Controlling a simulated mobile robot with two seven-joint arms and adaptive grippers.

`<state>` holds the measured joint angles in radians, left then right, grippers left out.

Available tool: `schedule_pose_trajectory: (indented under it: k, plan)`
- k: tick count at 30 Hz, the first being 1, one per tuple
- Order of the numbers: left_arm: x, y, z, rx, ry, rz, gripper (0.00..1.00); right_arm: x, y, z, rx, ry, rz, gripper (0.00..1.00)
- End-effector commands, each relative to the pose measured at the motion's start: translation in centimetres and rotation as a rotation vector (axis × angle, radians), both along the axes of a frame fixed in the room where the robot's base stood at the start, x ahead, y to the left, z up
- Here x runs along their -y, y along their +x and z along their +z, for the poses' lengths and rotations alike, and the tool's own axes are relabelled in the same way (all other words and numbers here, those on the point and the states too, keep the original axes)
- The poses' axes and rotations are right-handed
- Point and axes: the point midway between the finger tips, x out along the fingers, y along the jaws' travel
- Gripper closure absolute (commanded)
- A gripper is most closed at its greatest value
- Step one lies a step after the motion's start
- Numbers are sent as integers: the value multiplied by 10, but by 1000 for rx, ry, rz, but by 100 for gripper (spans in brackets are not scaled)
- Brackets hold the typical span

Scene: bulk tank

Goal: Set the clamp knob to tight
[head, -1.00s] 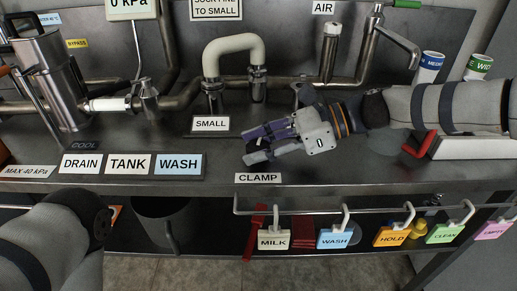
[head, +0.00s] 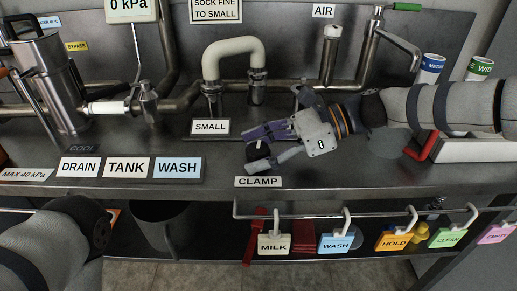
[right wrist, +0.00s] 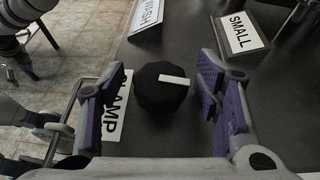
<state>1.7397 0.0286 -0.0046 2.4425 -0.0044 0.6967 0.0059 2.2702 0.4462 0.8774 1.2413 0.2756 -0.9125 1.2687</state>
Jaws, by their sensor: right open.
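The clamp knob (right wrist: 160,88) is a black, scalloped round knob with a white pointer bar, seen from above in the right wrist view. In the head view the knob (head: 257,150) shows only partly, behind my right fingers. The CLAMP label (head: 258,182) is on the bench's front edge just below it. My right gripper (head: 262,149) is open, with its purple-padded fingers on either side of the knob. My left gripper is not in view.
The SMALL label (head: 210,127) stands behind the knob, near a cream U-shaped pipe (head: 232,50). DRAIN, TANK and WASH labels (head: 127,167) lie to the left. Tags (head: 335,243) hang from a rail below the bench edge. A red-handled part (head: 421,145) is at the right.

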Motion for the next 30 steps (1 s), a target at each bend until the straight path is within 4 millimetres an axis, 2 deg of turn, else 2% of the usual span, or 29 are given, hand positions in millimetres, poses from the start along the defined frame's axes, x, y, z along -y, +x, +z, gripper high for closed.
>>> schedule_pose_trajectory:
  k: [2,5,12,16,20,30]
  plan:
    - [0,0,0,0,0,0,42,0,0,1,1,0,0,42]
    - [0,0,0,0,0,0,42,0,1,13,5,0,1,42]
    - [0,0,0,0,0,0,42,0,0,72,5,-1,0,42]
    - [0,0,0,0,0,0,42,0,0,93,3,0,0,42]
    - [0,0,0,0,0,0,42,0,0,100,0,-1,0,42]
    - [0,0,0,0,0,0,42,0,0,100,0,0,0,42]
